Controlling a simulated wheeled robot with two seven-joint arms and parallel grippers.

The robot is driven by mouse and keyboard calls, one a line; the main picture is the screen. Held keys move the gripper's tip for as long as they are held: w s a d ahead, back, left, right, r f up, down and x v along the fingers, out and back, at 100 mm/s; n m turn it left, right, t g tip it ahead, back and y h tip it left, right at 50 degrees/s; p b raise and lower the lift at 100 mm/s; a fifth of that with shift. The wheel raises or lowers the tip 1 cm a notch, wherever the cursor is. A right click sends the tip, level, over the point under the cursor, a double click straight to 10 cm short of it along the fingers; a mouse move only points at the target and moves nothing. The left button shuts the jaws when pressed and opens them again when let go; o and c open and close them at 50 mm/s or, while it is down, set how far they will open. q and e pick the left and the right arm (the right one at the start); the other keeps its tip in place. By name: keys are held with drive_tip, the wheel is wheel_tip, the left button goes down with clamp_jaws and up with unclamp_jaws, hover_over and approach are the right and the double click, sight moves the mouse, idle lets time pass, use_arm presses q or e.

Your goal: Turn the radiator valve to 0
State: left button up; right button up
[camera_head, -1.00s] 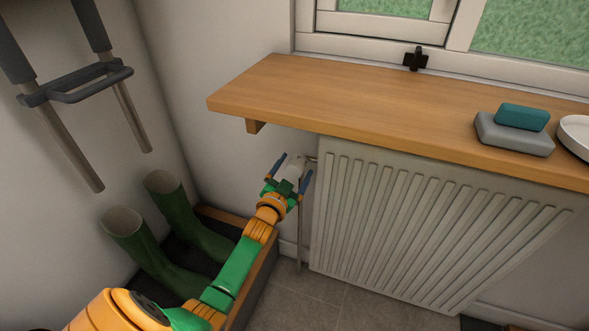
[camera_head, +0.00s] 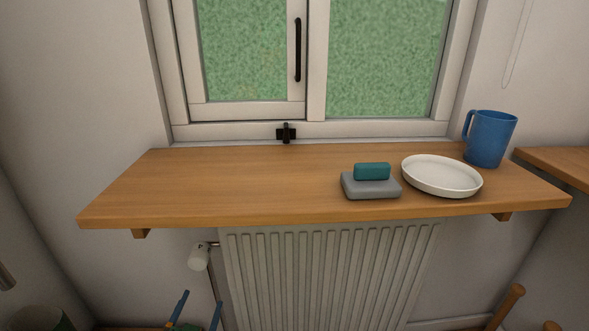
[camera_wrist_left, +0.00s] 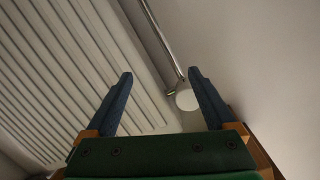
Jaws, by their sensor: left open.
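The radiator valve (camera_head: 199,257) is a white knob at the upper left corner of the ribbed white radiator (camera_head: 320,275), under the wooden shelf. A small dark mark shows on its top; I cannot read it as a number. My left gripper (camera_head: 198,305) is at the bottom of the head view, below the valve and apart from it, with its two blue fingers spread. In the left wrist view the fingers are open and the round white valve (camera_wrist_left: 187,100) shows beyond them, near the right finger. Nothing is between the fingers. My right gripper is not in view.
The wooden shelf (camera_head: 240,180) overhangs the valve and radiator. A thin pipe runs down from the valve. A window is above.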

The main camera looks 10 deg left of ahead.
use_arm(q)
drive_tip(key=s+d+f+g+h, duration=0.1)
drive_tip(key=s+d+f+g, duration=0.2)
drive_tip(key=f, duration=0.5)
drive_tip(key=s+d+f+g+h, duration=0.1)
drive_tip(key=s+d+f+g, duration=0.1)
drive_tip(key=s+f, duration=0.45)
drive_tip(key=s+d+f+g+h, duration=0.1)
drive_tip(key=s+d+f+g, duration=0.15)
drive_tip(key=s+f, duration=0.45)
drive_tip(key=s+d+f+g, duration=0.2)
drive_tip(key=s+f+g, duration=0.1)
drive_tip(key=s+f, duration=0.4)
drive_tip(key=s+d+g+p, duration=0.1)
drive_tip(key=s+g+p, duration=0.25)
drive_tip(key=s, duration=0.95)
wheel_tip(320, 180, up, 15)
drive_tip(key=p, duration=1.4)
drive_tip(key=shift+w+g, duration=0.2)
drive_tip(key=shift+g, duration=0.1)
drive_tip(key=shift+f, duration=0.1)
